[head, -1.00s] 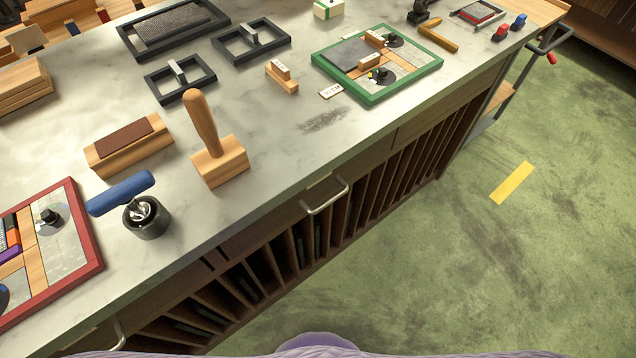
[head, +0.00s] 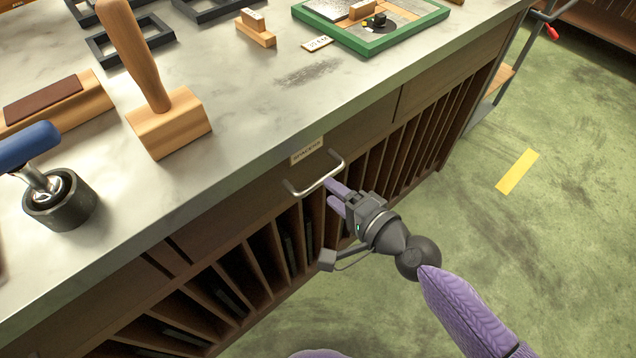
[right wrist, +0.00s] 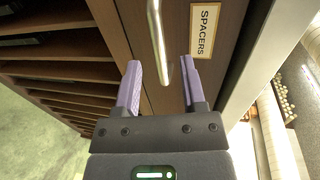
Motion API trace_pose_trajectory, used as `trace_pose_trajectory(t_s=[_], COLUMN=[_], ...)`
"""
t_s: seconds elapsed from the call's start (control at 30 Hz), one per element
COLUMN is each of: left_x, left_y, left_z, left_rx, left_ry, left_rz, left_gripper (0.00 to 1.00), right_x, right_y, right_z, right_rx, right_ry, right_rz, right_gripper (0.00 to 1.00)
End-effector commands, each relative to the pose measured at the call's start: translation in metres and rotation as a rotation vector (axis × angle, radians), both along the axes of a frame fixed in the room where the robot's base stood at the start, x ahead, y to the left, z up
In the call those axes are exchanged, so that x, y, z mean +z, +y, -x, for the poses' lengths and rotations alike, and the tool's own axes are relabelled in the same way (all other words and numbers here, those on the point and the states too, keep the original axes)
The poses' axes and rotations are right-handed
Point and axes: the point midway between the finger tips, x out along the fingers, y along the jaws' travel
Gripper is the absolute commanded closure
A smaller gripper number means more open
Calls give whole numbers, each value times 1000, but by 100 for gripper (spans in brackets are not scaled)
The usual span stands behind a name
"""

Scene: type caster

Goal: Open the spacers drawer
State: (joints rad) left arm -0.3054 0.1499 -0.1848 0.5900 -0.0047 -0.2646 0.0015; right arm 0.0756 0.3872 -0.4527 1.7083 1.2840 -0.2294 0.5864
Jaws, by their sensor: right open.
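The spacers drawer (head: 268,196) is a wooden front under the marble counter edge, and it looks closed. Its SPACERS label (head: 307,150) also shows large in the right wrist view (right wrist: 204,31). The drawer's metal bar handle (head: 318,180) stands out from the front. My right gripper (head: 335,193) is open just in front of the handle, at its right part. In the right wrist view the handle (right wrist: 158,45) runs down between the two purple fingers (right wrist: 160,80), without visible contact on the left finger. My left gripper is not in view.
Open vertical slots (head: 255,265) lie under the drawer. On the counter (head: 235,150) stand a wooden mallet (head: 165,120), a blue-handled roller (head: 55,200) and a green-framed tray (head: 385,45). The green floor (head: 520,270) at right is clear.

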Motion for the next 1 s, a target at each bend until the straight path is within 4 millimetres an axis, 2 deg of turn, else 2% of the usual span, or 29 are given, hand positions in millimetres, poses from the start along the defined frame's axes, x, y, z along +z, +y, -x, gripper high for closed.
trace_pose_trajectory(t_s=[0.03, 0.2, 0.33, 0.57, 0.67, 0.83, 1.0], left_x=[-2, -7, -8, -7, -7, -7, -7], left_y=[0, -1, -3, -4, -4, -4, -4], left_z=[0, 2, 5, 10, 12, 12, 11], left_rx=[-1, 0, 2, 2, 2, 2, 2], left_ry=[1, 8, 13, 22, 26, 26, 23], left_rz=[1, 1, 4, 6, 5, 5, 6], left_gripper=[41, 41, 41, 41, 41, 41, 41], right_x=[-3, -10, -11, -11, -11, -11, -12], right_y=[7, 23, 29, 29, 29, 29, 29], right_z=[-9, -30, -37, -38, -38, -38, -38], right_rx=[-1, -2, -1, 0, 0, -1, -1], right_ry=[-1, 1, 0, 0, 0, 0, 0], right_rz=[-3, 1, 3, 4, 4, 4, 4], right_gripper=[47, 47, 47, 47, 64, 100, 100])
